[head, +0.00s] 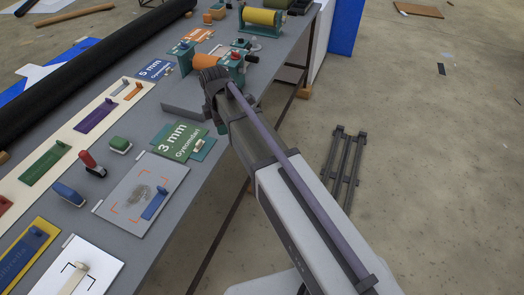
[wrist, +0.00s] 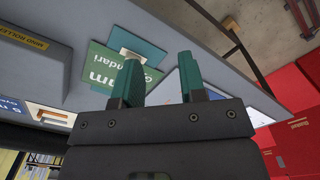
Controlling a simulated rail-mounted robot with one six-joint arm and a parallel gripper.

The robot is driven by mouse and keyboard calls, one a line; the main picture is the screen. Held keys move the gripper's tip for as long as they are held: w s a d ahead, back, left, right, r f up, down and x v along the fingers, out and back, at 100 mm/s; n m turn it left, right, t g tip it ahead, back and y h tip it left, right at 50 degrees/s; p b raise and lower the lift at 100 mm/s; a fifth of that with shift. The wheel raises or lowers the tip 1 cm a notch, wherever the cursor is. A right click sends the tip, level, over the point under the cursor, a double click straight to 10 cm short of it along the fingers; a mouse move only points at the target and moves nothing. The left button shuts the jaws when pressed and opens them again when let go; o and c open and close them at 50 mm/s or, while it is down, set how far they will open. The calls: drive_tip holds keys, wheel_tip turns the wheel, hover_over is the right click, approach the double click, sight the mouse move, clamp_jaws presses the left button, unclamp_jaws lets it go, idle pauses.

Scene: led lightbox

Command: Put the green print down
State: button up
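The green print (head: 180,142), lettered "3 mm", lies on the grey bench near its right edge. A teal plate with a pale knob (head: 201,146) is at its right side, partly overlapped by it. My gripper (head: 213,88) is above the bench edge, beyond the print in the head view; its fingertips are hard to make out there. In the wrist view its two teal fingers (wrist: 159,65) stand apart with nothing held between them. The green print (wrist: 100,63) shows behind the left finger, apart from it as far as I can tell.
A grey board with a smudged patch (head: 145,193) lies nearer on the bench. A red-handled stamp (head: 91,163) and a green block (head: 120,145) stand beside it. A blue "5 mm" print (head: 155,68) and a teal machine with an orange roller (head: 212,61) are farther back.

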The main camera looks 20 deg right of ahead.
drive_tip(key=s+d+m, duration=0.5)
drive_tip(key=s+m, duration=0.4)
drive_tip(key=s+d+m, duration=0.6)
drive_tip(key=s+m, duration=0.3)
drive_tip(key=m, duration=0.1)
drive_tip(key=shift+s+d, duration=0.2)
drive_tip(key=shift+d, duration=0.05)
drive_tip(key=shift+f+b, duration=0.55)
